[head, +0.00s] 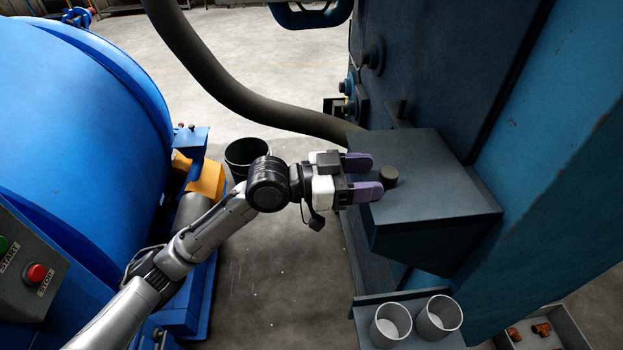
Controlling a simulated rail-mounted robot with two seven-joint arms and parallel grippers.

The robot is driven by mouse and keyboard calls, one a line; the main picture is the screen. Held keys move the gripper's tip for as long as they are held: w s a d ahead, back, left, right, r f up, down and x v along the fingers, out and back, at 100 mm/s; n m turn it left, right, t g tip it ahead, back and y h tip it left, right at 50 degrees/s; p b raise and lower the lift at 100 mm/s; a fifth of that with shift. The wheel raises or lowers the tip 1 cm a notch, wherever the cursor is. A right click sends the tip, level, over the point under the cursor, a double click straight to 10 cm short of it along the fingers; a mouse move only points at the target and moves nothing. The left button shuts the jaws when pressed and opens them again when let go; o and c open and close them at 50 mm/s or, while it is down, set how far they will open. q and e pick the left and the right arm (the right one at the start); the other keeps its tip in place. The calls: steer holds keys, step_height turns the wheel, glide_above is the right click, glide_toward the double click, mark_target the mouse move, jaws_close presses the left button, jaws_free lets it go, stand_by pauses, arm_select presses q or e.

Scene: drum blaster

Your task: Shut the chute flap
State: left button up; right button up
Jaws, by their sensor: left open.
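A dark blue-grey chute box (390,225) juts from the blue machine at right of centre. Its broad upper face, which looks like the chute flap (430,185), carries a short dark round knob (390,176). How far the flap stands from its closed position I cannot tell. My left gripper (370,177) reaches in from the left with its two purple fingers apart, pointing at the knob. The knob is just beyond the fingertips, in line with the gap between them. Contact is not clear. My right gripper is not in view.
Two grey cups (438,317) stand on a small shelf below the chute box. A thick dark hose (230,90) curves behind my left gripper. A blue drum (80,120) and a control box with a red stop button (36,273) fill the left. A dark bucket (245,152) stands behind my arm.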

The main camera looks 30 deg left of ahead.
arm_select(q)
steer(key=b+v, duration=0.3)
steer(key=v, duration=0.7)
steer(key=shift+b, duration=0.3)
steer(key=shift+s+a, duration=0.1)
